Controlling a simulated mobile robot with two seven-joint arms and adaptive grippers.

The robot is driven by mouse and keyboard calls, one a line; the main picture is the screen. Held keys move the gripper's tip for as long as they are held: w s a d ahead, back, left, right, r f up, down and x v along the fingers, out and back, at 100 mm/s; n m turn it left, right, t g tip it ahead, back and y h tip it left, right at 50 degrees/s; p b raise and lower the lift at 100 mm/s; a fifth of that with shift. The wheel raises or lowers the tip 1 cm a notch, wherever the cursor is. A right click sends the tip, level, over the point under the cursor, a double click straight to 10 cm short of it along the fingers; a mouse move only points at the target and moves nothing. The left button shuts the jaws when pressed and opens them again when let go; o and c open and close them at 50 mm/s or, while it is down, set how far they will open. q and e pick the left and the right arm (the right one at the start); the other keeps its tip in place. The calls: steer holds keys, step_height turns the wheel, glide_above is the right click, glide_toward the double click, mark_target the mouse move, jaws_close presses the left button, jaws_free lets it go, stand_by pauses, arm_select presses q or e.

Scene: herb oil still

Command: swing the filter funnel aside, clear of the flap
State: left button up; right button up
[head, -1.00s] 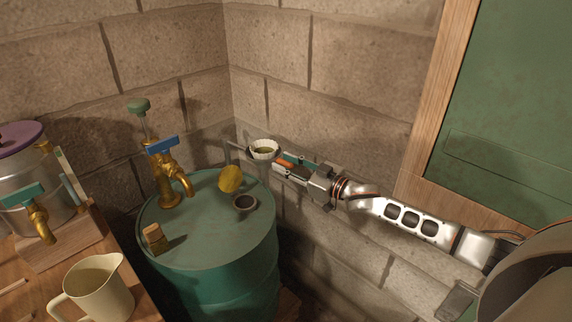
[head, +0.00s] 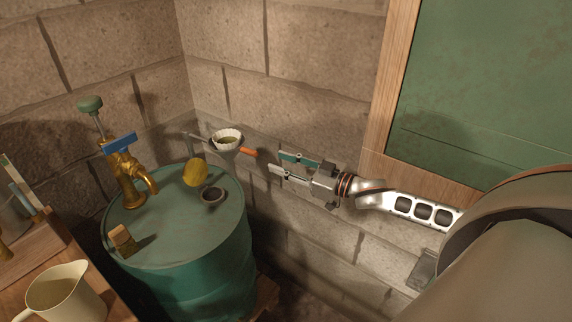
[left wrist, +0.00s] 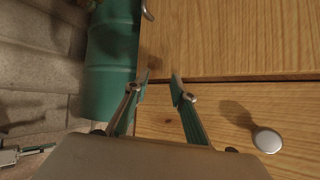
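The filter funnel (head: 227,141), a white fluted cup with green matter inside, sits on a thin arm behind the green drum (head: 185,238), near the wall. Its orange handle (head: 248,152) points right. The yellow round flap (head: 196,173) stands raised by the dark round opening (head: 213,195) in the drum top. The funnel is behind and right of the flap, with a gap between them in the picture. My right gripper (head: 274,163) is open and empty, right of the handle and apart from it. My left gripper (left wrist: 161,77) is open and empty, in front of wooden drawer fronts.
A brass tap with a blue lever (head: 120,142) and a cork-like block (head: 122,241) are on the drum top. A cream jug (head: 65,294) stands on the wooden bench at left. A green board in a wooden frame (head: 397,75) is at right. The left wrist view shows a round knob (left wrist: 267,140).

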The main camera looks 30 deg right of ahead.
steer(key=shift+s+d, duration=0.2)
steer(key=shift+s, duration=0.2)
